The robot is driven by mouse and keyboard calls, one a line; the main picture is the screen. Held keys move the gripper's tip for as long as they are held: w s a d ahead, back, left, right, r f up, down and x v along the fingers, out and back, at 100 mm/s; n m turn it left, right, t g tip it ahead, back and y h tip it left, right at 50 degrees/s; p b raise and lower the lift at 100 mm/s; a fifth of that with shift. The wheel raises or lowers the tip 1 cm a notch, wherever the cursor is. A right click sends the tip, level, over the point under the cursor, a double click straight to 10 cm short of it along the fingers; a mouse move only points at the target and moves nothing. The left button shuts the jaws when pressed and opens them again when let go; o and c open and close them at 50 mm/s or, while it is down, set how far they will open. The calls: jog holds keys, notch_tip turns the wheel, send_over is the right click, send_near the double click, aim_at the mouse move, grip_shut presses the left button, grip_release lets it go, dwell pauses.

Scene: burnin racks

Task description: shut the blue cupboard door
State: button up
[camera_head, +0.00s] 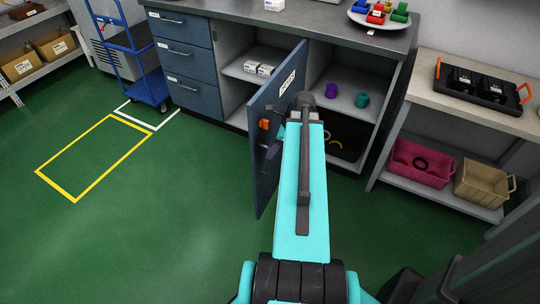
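The blue cupboard door (262,180) stands open in the head view, swung out from the middle of the grey-topped cabinet. It carries a white label (287,83). A small orange part (264,124) is on or in front of the door near its free edge. My cyan arm reaches forward and covers part of the door and the right-hand opening. Small dark and cyan pieces that look like my gripper (275,143) show left of the arm, in front of the door. Its fingers are mostly hidden, and I cannot tell whether it touches the door.
The cabinet shelves hold white boxes (259,69), a purple cup (332,90) and a teal cup (362,100). A bench (480,112) with bins below stands right. A blue trolley (135,60) stands left. Green floor (150,230) is clear left of the door.

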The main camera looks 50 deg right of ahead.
jog(key=shift+x, duration=2.35)
grip_shut()
jog(key=shift+w+d, duration=0.15)
jog(key=shift+w, duration=0.05)
